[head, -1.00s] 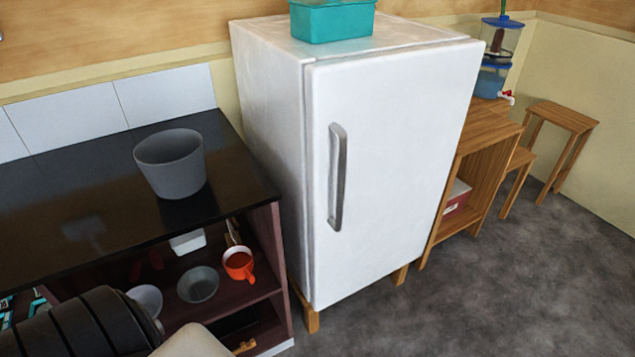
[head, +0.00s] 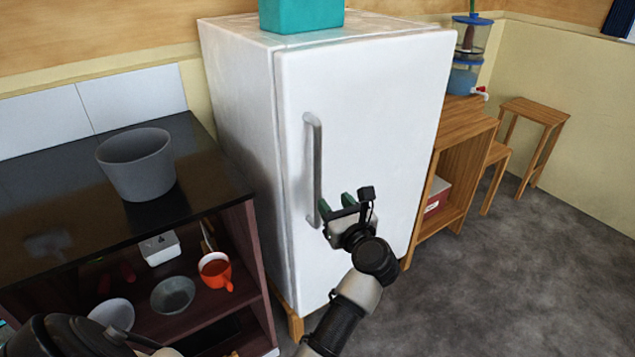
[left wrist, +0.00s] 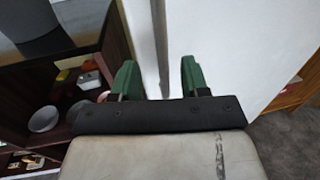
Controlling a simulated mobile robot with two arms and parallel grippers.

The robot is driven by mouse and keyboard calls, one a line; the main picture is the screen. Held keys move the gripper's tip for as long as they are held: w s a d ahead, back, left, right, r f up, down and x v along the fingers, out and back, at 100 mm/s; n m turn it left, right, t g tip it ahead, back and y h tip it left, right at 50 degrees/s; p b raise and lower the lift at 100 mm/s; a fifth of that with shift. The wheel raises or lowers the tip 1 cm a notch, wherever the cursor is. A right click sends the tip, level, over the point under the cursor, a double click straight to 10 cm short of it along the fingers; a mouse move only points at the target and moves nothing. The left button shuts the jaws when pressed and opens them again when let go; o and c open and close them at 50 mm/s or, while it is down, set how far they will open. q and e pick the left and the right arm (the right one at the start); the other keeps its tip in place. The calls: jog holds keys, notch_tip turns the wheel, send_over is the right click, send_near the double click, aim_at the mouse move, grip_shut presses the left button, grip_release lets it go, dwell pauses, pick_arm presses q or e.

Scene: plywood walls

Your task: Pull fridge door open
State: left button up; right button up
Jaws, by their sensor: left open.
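The white fridge (head: 365,110) stands with its door shut. Its grey vertical handle (head: 316,165) is on the left side of the door. My left gripper (head: 337,203) is open at the lower part of the handle, just right of it in the head view. In the left wrist view, the handle (left wrist: 161,45) runs up between the two spread green fingers of the left gripper (left wrist: 159,76), with gaps on both sides. I cannot tell whether the fingertips reach past the handle. My right gripper is out of view.
A dark counter (head: 60,200) with a grey pot (head: 138,168) stands left of the fridge; its shelf holds bowls and a red mug (head: 215,271). A teal bin (head: 300,14) sits on the fridge. A wooden shelf (head: 455,150) stands right. Grey floor (head: 500,290) is clear in front.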

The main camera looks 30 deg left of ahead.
aim_at(319, 182)
pick_arm(q)
jog(key=x, duration=1)
jog(key=shift+w+a, duration=0.1)
grip_shut()
